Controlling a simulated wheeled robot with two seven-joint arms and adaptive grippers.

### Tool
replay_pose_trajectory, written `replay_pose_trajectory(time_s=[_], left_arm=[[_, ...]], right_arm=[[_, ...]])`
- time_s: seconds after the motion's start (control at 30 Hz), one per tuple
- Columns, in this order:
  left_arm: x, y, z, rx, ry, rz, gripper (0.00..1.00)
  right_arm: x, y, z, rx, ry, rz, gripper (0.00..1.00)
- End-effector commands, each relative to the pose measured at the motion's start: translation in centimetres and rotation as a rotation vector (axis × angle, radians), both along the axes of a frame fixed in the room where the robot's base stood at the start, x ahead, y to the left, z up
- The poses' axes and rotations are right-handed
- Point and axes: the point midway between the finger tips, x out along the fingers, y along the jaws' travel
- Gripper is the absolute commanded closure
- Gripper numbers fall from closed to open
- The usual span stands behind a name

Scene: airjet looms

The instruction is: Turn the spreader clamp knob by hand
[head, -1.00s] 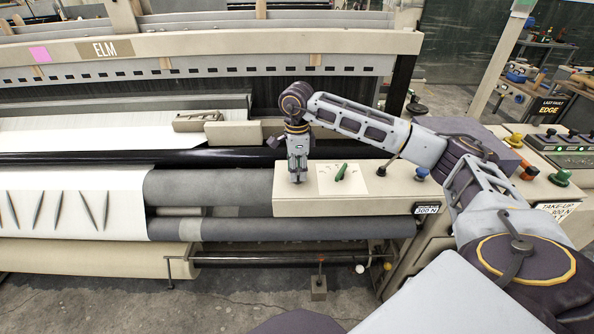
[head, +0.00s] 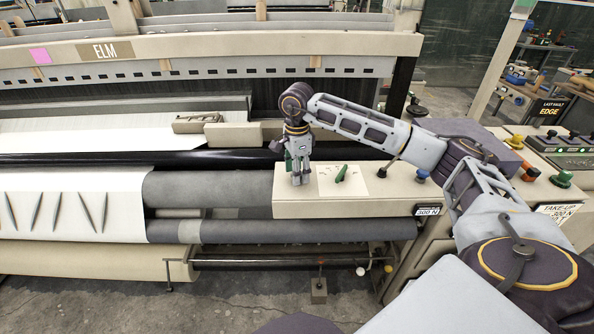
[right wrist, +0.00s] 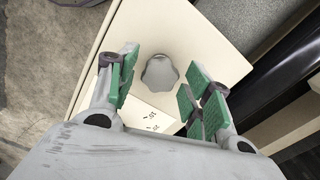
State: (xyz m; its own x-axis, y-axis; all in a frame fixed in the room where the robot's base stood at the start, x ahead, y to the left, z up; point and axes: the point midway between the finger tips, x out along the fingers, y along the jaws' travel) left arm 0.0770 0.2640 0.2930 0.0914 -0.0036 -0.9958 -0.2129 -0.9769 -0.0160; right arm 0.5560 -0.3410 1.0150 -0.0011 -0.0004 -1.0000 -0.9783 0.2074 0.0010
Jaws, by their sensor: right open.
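A grey lobed knob (right wrist: 160,72) stands on a cream panel in the right wrist view. My right gripper (head: 298,176) is open above the left end of the cream loom panel (head: 390,205) in the head view. Its green-padded fingers lie on either side of the knob in the right wrist view, with a visible gap on both sides. They do not grip it. My left gripper is not in view.
A white plate with a green pointer handle (head: 341,173) lies just right of my right gripper. A blue button (head: 422,174) stands farther right on the panel. A dark roller (head: 100,158) and a grey cloth roll (head: 205,188) extend to the left.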

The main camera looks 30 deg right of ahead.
Motion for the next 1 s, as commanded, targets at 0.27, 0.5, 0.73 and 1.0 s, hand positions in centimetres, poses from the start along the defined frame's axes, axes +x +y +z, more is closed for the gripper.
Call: replay_pose_trajectory(time_s=[0.27,0.5,0.73,1.0], left_arm=[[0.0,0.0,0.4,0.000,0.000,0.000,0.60],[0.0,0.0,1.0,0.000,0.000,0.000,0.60],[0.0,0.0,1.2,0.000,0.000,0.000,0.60],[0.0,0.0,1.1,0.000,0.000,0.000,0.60]], right_arm=[[0.0,0.0,0.6,0.001,-0.001,0.000,0.50],[0.0,0.0,1.8,0.001,-0.001,-0.001,0.50],[0.0,0.0,2.1,0.001,-0.001,-0.001,0.50],[0.0,0.0,2.0,0.001,-0.001,-0.007,0.50]])
